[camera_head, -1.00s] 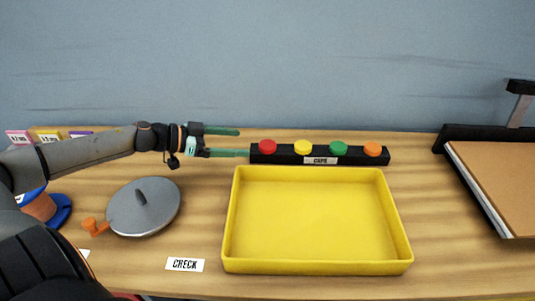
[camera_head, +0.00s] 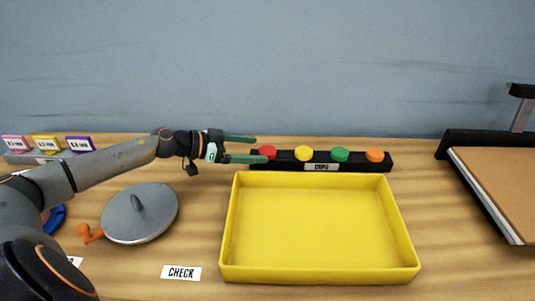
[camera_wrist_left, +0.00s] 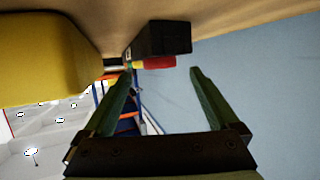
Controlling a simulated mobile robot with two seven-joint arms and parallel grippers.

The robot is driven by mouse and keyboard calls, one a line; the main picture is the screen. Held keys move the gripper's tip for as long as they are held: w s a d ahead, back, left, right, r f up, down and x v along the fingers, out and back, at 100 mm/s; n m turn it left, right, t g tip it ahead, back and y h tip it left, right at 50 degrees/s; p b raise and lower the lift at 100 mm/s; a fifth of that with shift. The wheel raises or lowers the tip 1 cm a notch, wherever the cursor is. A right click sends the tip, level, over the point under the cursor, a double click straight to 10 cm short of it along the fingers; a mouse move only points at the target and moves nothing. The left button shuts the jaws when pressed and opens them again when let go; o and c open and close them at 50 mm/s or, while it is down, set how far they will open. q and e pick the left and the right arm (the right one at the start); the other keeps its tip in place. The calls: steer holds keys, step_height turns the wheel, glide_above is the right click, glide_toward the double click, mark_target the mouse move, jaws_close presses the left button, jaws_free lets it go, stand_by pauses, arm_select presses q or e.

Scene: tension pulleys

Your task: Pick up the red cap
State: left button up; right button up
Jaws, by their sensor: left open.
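The red cap (camera_head: 267,152) sits at the left end of a black rack (camera_head: 320,166) labelled CAPS, beside a yellow cap (camera_head: 304,153), a green cap (camera_head: 340,154) and an orange cap (camera_head: 375,155). My left gripper (camera_head: 254,149) is open and empty. Its green fingers point right, with the nearer fingertip overlapping the red cap's left edge in the head view; I cannot tell whether they touch. In the left wrist view, the red cap (camera_wrist_left: 160,62) shows beyond and between the open fingers (camera_wrist_left: 158,75), on the side of the black rack (camera_wrist_left: 162,40). My right gripper is not in view.
A yellow tray (camera_head: 320,274) stands in front of the rack. A grey disc with a knob (camera_head: 140,213) and an orange handle lies to the left. A CHECK label (camera_head: 181,272) is on the table. A brown board (camera_head: 505,180) stands at the right.

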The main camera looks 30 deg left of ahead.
mark_target(267, 150)
arm_select(q)
steer(key=shift+x, duration=1.65)
steer(key=shift+f, duration=0.1)
steer(key=shift+c, duration=0.4)
steer(key=c, duration=1.3)
